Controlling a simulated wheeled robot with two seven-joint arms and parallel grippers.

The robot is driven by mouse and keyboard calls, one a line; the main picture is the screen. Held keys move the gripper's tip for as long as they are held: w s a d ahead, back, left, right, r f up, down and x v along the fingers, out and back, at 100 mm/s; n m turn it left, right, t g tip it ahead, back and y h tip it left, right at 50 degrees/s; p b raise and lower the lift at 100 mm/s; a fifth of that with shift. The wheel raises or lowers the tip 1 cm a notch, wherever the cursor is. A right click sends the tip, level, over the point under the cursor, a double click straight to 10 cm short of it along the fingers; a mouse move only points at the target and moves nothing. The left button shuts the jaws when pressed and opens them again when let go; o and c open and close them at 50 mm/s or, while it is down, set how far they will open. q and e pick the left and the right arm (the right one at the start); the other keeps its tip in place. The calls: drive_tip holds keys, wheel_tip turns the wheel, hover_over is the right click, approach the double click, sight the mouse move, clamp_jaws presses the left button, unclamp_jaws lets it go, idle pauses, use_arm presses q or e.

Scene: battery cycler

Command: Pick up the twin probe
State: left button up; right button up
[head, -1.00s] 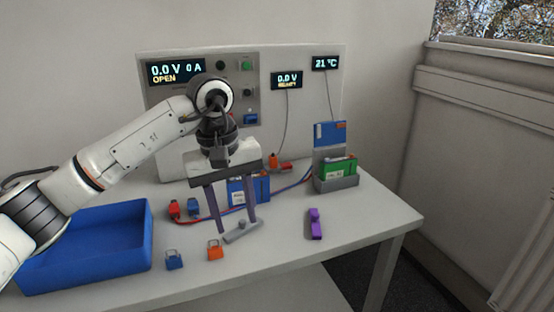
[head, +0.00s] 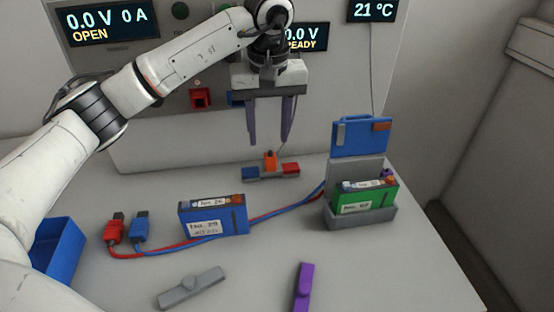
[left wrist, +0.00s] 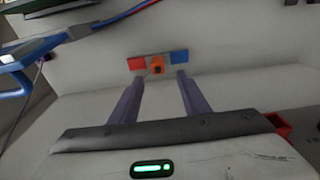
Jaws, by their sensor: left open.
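The twin probe (head: 271,171) lies at the back of the table, below the panel. It has an orange grip in the middle, a blue end and a red end, and a thin cable. My left gripper (head: 268,140) is open and empty, pointing down above the probe, apart from it. In the left wrist view, the probe (left wrist: 157,66) shows between and just beyond the open fingertips (left wrist: 161,76). My right gripper is not in view.
A blue battery (head: 213,217) stands in front of the probe. A grey holder (head: 361,217) with a green battery (head: 366,198) stands to the right. Red (head: 115,229) and blue (head: 140,227) plugs, a grey bar (head: 191,288) and a purple piece (head: 304,287) lie nearer. A blue bin (head: 59,255) is at left.

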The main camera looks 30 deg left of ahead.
sight(270, 155)
use_arm(q)
drive_tip(key=shift+s+f, duration=0.1)
drive_tip(key=shift+f, duration=0.75)
drive_tip(key=f+p, duration=0.1)
drive_tip(key=f, duration=0.3)
drive_tip(key=shift+w+f, duration=0.15)
drive_tip(key=shift+w, duration=0.05)
drive_tip(key=shift+w+f, duration=0.15)
drive_tip(key=shift+f, duration=0.45)
clamp_jaws()
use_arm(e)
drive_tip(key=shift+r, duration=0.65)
